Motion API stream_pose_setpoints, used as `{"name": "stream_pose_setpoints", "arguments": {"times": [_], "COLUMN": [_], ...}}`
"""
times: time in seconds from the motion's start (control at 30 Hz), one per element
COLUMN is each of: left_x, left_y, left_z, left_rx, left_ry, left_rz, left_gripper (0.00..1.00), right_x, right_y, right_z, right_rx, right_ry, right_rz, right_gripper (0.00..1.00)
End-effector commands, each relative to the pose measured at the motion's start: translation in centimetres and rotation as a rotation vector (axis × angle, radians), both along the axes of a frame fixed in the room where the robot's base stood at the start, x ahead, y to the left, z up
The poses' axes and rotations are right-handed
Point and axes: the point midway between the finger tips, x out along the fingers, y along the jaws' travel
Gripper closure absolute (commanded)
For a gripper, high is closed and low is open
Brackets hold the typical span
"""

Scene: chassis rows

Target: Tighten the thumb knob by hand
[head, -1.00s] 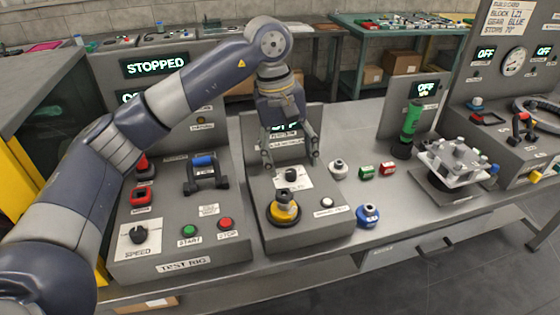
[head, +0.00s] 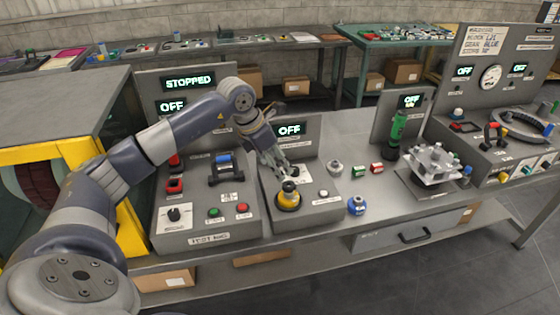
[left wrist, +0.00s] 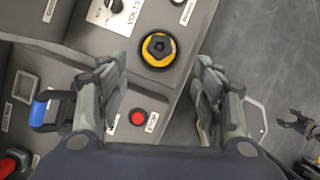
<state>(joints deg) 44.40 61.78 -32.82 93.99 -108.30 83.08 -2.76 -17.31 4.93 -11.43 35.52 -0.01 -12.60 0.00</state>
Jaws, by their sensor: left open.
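The thumb knob is a black lobed knob (head: 289,187) on a round yellow base (head: 288,204), on the grey panel box in the middle of the bench. In the left wrist view the knob (left wrist: 158,46) lies ahead, between the fingertip lines, with the yellow ring (left wrist: 146,55) around it. My left gripper (head: 284,170) is open and empty, just behind and above the knob in the head view. Its spread fingers (left wrist: 160,62) show no contact with the knob. A dark pronged shape (left wrist: 298,122) at the right edge may be my right gripper.
A test rig (head: 208,220) with red and green buttons stands left of the knob's box. A blue fitting (head: 357,206) and a grey fitting (head: 335,168) sit close on its right. A display panel (head: 307,136) reading OFF rises behind. A plate fixture (head: 435,163) stands farther right.

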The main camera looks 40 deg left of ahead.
Motion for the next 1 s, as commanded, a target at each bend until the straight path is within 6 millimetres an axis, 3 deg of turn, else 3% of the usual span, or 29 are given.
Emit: {"name": "stream_pose_setpoints", "arguments": {"times": [0.6,1.0], "left_x": [3.3,3.6], "left_y": [-1.5,-1.6], "left_z": [-8.6,-9.5], "left_rx": [-0.001,0.001], "left_ry": [0.003,0.002], "left_rz": [-0.005,-0.006], "left_gripper": [0.40,0.40], "right_x": [0.4,0.2], "right_y": [1.1,0.4], "right_z": [2.8,2.8], "right_rx": [0.013,0.005], "right_ry": [-0.006,-0.002], "right_rz": [-0.003,-0.001], "right_gripper": [0.24,0.24]}}
